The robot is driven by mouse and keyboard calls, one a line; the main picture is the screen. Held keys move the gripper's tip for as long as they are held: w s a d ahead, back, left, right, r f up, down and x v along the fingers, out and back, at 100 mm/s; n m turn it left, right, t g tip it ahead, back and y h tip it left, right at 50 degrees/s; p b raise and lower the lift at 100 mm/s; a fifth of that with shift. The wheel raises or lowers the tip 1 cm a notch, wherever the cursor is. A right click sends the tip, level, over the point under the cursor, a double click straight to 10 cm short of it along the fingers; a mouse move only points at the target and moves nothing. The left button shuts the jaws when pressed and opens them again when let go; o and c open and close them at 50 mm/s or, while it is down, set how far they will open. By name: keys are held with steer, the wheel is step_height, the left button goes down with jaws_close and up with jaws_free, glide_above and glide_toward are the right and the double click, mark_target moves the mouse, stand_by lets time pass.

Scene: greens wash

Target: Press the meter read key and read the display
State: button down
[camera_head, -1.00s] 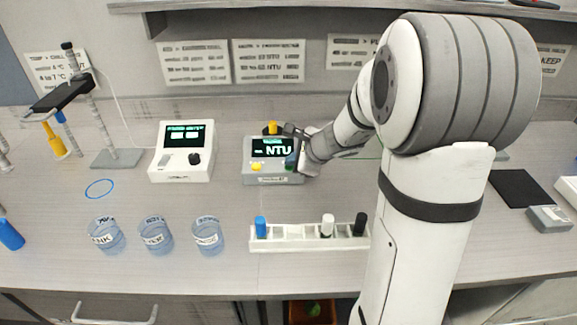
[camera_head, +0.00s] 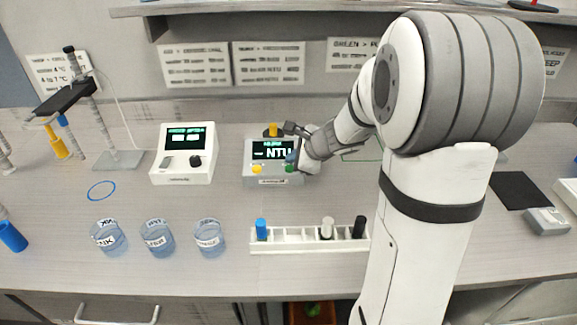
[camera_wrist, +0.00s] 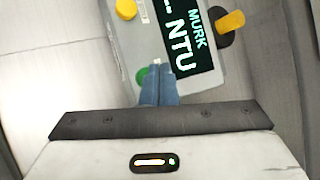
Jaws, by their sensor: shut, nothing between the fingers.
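The turbidity meter (camera_head: 249,178) is a grey box on the bench; it also shows in the wrist view (camera_wrist: 146,42). Its dark display (camera_wrist: 180,30) reads "MURK" and "-- NTU" in pale green and white. A yellow key (camera_wrist: 126,9) and a green key (camera_wrist: 143,76) sit on its front face. A yellow-capped vial (camera_wrist: 230,21) stands in the dark port at its back. My gripper (camera_wrist: 158,68) is shut and empty, its blue fingertips beside the green key and partly covering it. I cannot tell whether they touch it.
A white instrument (camera_head: 182,177) with its own lit display stands left of the meter. In front are several labelled beakers (camera_head: 158,240) and a white vial rack (camera_head: 290,247). The bench between the meter and rack is clear.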

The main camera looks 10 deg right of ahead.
step_height(320, 180, up, 5)
steer(key=p, duration=0.4)
steer(key=shift+r, duration=0.1)
stand_by(2.2)
steer(key=s+a+r+n+g, duration=0.2)
steer(key=s+a+n, duration=0.1)
steer(key=s+n, duration=0.35)
steer(key=s+a+r+n+g, duration=0.1)
steer(key=s+a+r+n, duration=0.1)
steer(key=s+n, duration=0.45)
steer(key=s+d+n+g+h, duration=0.1)
steer(key=s+d+n+h, duration=0.1)
steer(key=s+n, duration=0.2)
steer(key=s+d+n+g+h, duration=0.1)
steer(key=s+n, duration=0.3)
steer(key=s, duration=0.6)
steer(key=shift+d+f+h, duration=0.2)
steer(key=shift+d+h, duration=0.4)
steer(key=shift+h, duration=0.2)
